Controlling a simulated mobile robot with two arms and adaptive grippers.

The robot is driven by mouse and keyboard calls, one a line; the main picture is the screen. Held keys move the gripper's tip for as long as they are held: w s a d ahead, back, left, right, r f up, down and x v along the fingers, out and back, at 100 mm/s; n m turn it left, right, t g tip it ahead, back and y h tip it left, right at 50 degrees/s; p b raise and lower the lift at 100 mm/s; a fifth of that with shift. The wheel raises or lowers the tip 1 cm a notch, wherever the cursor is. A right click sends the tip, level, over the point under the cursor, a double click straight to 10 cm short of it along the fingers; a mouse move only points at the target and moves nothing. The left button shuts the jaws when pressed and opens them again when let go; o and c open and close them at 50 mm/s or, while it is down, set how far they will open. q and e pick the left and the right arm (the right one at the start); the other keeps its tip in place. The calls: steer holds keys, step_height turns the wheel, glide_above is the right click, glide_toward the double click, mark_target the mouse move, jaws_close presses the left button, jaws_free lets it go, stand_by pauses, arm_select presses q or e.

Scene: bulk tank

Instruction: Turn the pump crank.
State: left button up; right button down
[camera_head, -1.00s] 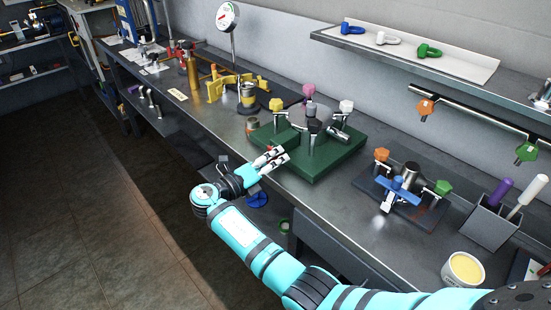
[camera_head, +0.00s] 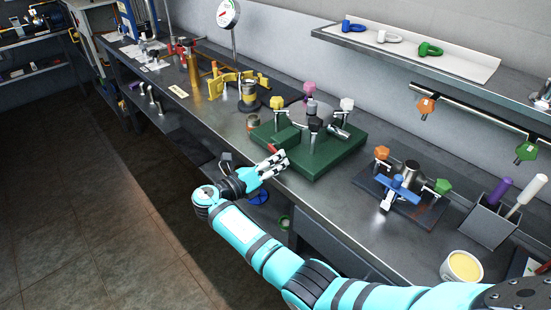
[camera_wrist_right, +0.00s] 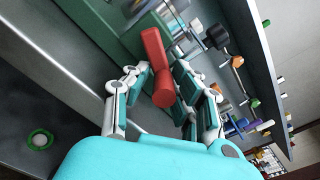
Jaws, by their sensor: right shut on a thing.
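The pump crank shows as a red two-part grip (camera_wrist_right: 158,62) in the right wrist view. A little of its red (camera_head: 272,149) shows at the near left edge of the green base (camera_head: 330,162) in the head view. My right gripper (camera_wrist_right: 168,82) has its fingers on both sides of the lower red piece and is shut on it. In the head view the right gripper (camera_head: 279,162) is at the bench's front edge, beside the green base. The fingers hide most of the crank there. My left gripper is not in view.
Several coloured knobs stand on the green base, among them a white one (camera_head: 347,104). A fixture with a blue handle (camera_head: 398,186) stands to the right, near a tub (camera_head: 463,267). A yellow bracket (camera_head: 236,83) stands farther back. The floor (camera_head: 90,210) at left is clear.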

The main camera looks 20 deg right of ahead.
steer(key=shift+w+a+m+b, duration=0.1)
steer(key=shift+w+m+b, duration=0.05)
steer(key=shift+m, duration=0.55)
steer(key=shift+w+m+b, duration=0.15)
steer(key=shift+m, duration=0.55)
steer(key=c, duration=1.5)
jaws_free()
steer(key=o, duration=0.3)
steer(key=shift+s, duration=0.15)
steer(key=shift+f, duration=0.15)
